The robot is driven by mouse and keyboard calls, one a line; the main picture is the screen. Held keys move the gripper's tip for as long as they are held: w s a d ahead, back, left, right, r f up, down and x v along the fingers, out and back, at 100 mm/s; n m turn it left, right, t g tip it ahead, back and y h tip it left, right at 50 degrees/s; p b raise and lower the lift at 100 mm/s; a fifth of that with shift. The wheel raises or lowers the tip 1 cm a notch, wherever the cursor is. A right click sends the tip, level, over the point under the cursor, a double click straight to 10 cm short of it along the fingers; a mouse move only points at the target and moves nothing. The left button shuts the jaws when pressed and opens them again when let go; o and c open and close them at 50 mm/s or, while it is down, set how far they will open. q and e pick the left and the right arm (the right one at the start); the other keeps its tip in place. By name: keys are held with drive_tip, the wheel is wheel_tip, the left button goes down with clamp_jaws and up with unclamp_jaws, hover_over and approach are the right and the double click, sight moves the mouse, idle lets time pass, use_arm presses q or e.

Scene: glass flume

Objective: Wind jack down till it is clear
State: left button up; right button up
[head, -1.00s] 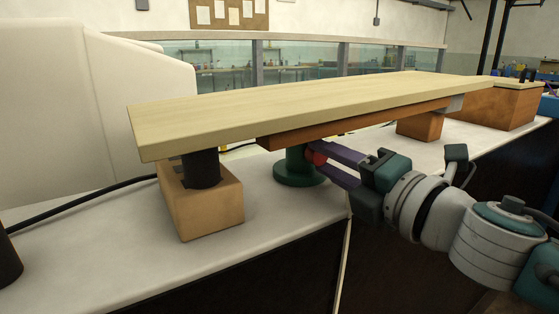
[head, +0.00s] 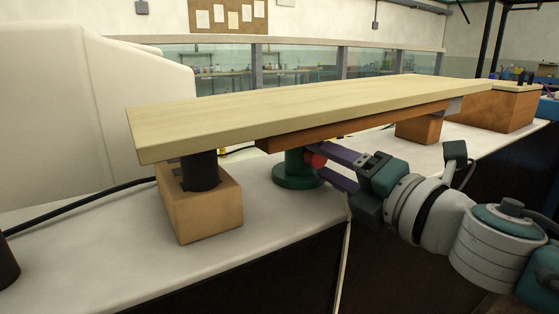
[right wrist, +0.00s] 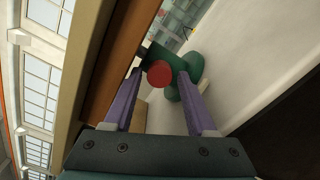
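The green jack (head: 298,173) stands on the white bench under a long pale plank (head: 300,108), with a brown board (head: 350,126) along the plank's underside. Its top is hidden by the board in the head view, so I cannot tell whether it touches. A red knob (head: 317,160) sits on the jack's side facing my right gripper (head: 330,166). In the right wrist view, the purple fingers are apart, one either side of the red knob (right wrist: 159,74), with gaps; the knob is closer to the left finger. My left gripper is not in view.
A tan block (head: 205,208) with a black post (head: 200,172) stands under the plank's near left end. A brown block (head: 419,129) stands under its far part. A black cable (head: 90,200) runs across the bench at left. The front bench top is clear.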

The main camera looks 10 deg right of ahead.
drive_tip(key=shift+o, duration=0.5)
